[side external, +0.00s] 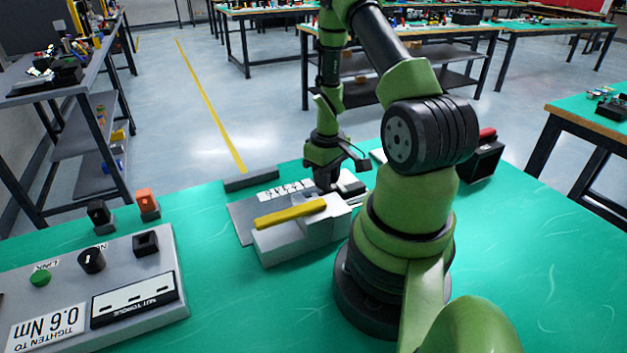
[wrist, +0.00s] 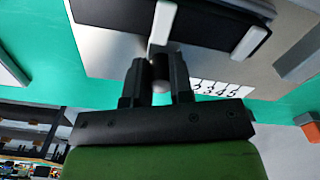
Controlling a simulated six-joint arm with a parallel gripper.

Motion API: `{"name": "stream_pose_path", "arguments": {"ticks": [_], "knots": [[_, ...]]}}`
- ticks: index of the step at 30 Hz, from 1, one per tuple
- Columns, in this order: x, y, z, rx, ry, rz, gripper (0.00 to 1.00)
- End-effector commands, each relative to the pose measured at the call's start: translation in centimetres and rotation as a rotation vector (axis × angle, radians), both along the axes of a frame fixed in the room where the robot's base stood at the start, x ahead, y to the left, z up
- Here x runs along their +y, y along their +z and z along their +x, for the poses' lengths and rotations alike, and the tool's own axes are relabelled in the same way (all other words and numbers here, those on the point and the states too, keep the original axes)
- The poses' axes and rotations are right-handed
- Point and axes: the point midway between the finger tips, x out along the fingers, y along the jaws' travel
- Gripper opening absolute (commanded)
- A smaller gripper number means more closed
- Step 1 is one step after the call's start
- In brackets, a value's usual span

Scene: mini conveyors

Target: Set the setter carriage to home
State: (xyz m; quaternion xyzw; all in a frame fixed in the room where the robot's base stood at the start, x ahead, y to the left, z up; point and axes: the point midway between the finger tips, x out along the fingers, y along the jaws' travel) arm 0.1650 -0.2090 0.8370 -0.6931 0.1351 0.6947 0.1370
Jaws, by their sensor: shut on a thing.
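The setter is a grey plate (side external: 240,214) with a row of white number labels (side external: 284,188); the labels also show in the wrist view (wrist: 220,88). My gripper (side external: 328,187) points down at the right end of that row. In the wrist view my gripper (wrist: 159,75) is shut on a small rounded knob (wrist: 160,86), which I take to be the setter carriage's. The fingers hide most of the knob and carriage. A black slab (wrist: 105,12) with white strips lies just beyond the fingertips. Which mark the carriage is at cannot be told.
A yellow bar (side external: 290,214) lies on a light grey block (side external: 285,243) in front of the setter. A dark block (side external: 250,180) lies behind the plate. A control panel (side external: 140,265), black block (side external: 99,214) and orange block (side external: 147,202) stand left. A black box (side external: 480,162) stands right.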

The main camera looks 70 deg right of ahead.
Motion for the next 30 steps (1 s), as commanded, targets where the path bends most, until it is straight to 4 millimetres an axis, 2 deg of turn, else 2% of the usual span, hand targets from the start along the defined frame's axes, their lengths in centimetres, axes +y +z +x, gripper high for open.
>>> {"name": "stream_pose_path", "arguments": {"ticks": [7,8,9,22,26,30], "knots": [[-0.5,0.1,-0.2,-0.006,-0.005,-0.008,0.00],[-0.5,0.1,-0.2,-0.006,-0.005,-0.008,0.27],[-0.5,0.1,-0.2,-0.005,-0.005,-0.009,0.32],[-0.3,0.4,-0.2,-0.003,-0.006,-0.006,0.32],[-0.4,1.9,-0.1,-0.006,-0.006,-0.009,0.32],[-0.4,4.5,-0.1,-0.008,-0.006,-0.011,0.32]]}}
